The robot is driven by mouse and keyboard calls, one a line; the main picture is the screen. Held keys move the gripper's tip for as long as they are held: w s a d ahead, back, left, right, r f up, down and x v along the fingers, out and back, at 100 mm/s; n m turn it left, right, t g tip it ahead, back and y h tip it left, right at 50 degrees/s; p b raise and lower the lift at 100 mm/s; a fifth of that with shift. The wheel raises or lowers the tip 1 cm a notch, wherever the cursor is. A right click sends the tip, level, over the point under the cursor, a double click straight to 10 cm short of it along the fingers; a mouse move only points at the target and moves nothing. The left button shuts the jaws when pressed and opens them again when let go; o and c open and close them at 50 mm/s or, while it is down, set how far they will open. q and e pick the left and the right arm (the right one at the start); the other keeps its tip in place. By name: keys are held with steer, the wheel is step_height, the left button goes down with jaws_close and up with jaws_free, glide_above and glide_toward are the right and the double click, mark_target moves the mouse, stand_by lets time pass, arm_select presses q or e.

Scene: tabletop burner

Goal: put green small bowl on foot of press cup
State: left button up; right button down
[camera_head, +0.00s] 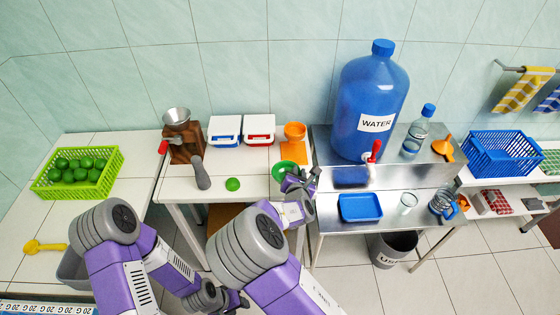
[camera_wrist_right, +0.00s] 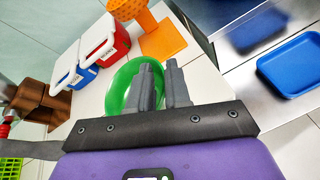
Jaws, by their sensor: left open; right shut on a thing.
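The green small bowl (camera_head: 279,171) is at my right gripper (camera_head: 303,180), by the table's right edge. My left gripper (camera_head: 238,300) is low at the front, open and away from these things.
Red and blue boxes (camera_head: 259,129) (camera_head: 224,130) stand left of the press cup. A grinder (camera_head: 186,142) and a small green piece (camera_head: 233,184) are further left. A steel stand with a blue water jug (camera_head: 371,100) and blue tray (camera_head: 360,207) is close on the right.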

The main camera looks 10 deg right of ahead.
steer(key=s+d+f, duration=0.2)
steer(key=s+d, duration=0.2)
steer(key=s, duration=0.1)
steer(key=shift+s+f, duration=0.3)
steer(key=shift+f, duration=0.05)
steer(key=shift+a, duration=0.1)
steer(key=w, duration=0.6)
steer(key=w+d+f, duration=0.1)
steer(key=w, duration=1.3)
steer(key=shift+d+f, duration=0.25)
steer(key=shift+d, duration=0.15)
steer(key=shift+w+d+f, duration=0.1)
steer(key=shift+w+f, duration=0.05)
steer(key=shift+w, duration=0.85)
steer(key=shift+f, duration=0.55)
steer(key=shift+c, duration=2.3)
jaws_free()
